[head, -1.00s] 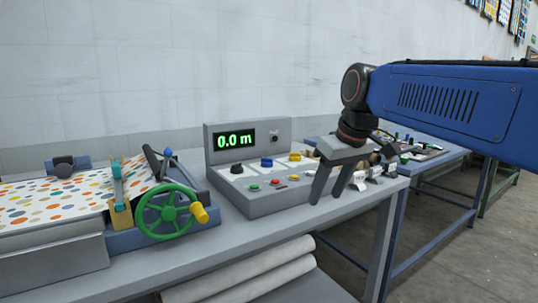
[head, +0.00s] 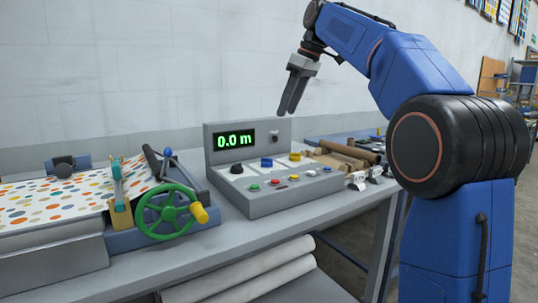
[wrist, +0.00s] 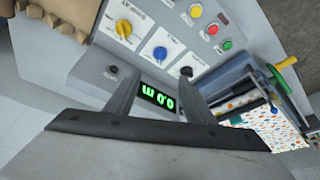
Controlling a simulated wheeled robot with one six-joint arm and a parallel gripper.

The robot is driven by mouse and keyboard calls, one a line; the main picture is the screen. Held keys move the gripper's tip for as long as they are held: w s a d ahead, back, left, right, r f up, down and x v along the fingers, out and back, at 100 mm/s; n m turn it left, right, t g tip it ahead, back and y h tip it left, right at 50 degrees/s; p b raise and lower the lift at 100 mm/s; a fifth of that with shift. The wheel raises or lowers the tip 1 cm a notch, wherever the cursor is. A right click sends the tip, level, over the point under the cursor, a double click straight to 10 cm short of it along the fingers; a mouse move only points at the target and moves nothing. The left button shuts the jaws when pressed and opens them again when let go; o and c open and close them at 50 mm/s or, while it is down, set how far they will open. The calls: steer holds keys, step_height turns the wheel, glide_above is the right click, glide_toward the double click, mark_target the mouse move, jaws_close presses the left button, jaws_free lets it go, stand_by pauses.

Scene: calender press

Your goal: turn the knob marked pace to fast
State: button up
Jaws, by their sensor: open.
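The grey control console (head: 285,202) stands on the bench, its display reading 0.0 m. Its sloped face carries a black knob (head: 236,169), a blue knob (head: 266,162) and a yellow knob (head: 295,157). The wrist view shows them upside down: yellow (wrist: 123,28), blue (wrist: 160,53) and black (wrist: 186,73). Their labels are too small to read, so I cannot tell which is marked pace. My gripper (head: 287,113) is open and empty, above the console and apart from the knobs. In the wrist view its fingers (wrist: 158,80) frame the display.
Green (head: 254,186), red (head: 276,181) and yellow (head: 294,177) buttons sit in front of the knobs. A small black control (head: 274,138) is on the upright panel. A green handwheel (head: 168,212) stands left; brown rolls (head: 350,150) lie right. Space above the console is free.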

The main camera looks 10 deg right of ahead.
mark_target(267, 162)
steer(key=x, duration=1.7)
steer(key=shift+w+a+f, duration=0.1)
steer(key=shift+w, duration=0.05)
steer(key=c, duration=1)
